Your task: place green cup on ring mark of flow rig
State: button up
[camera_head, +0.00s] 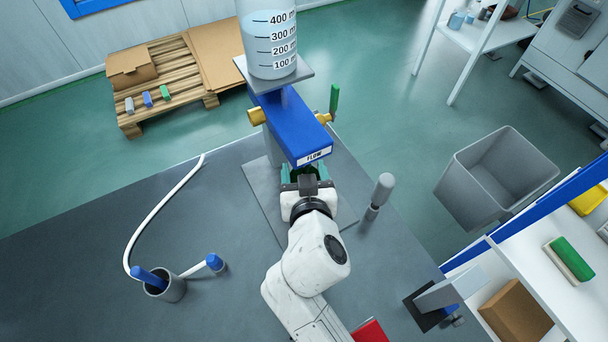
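The flow rig (290,125) stands at the table's back edge, a blue body labelled FLOW with a graduated clear beaker (268,45) on its top plate. A green lever (334,99) stands upright at its right side. My gripper (307,172) reaches in under the front of the blue body, above the grey base plate (262,186). Green surfaces, seemingly the green cup (290,174), show at the gripper's fingertips, mostly covered by the gripper. Whether the fingers are closed on it cannot be told. The ring mark is not visible.
A grey-handled upright post (380,192) stands right of the base plate. A holder (172,288) with a blue-handled tool, a white hose (150,215) and a blue-topped piece (215,263) are at left. A red object (370,332) lies at front. The table's left middle is clear.

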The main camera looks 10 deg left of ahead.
jog(key=shift+f, duration=0.95)
jog(key=shift+f+b, duration=0.25)
jog(key=shift+b, duration=0.05)
jog(key=o, duration=1.1)
jog(key=shift+r, duration=0.1)
jog(key=shift+r+p, duration=0.15)
jog(key=shift+p, duration=0.15)
jog(key=b+v, duration=0.1)
jog(key=v, duration=1.1)
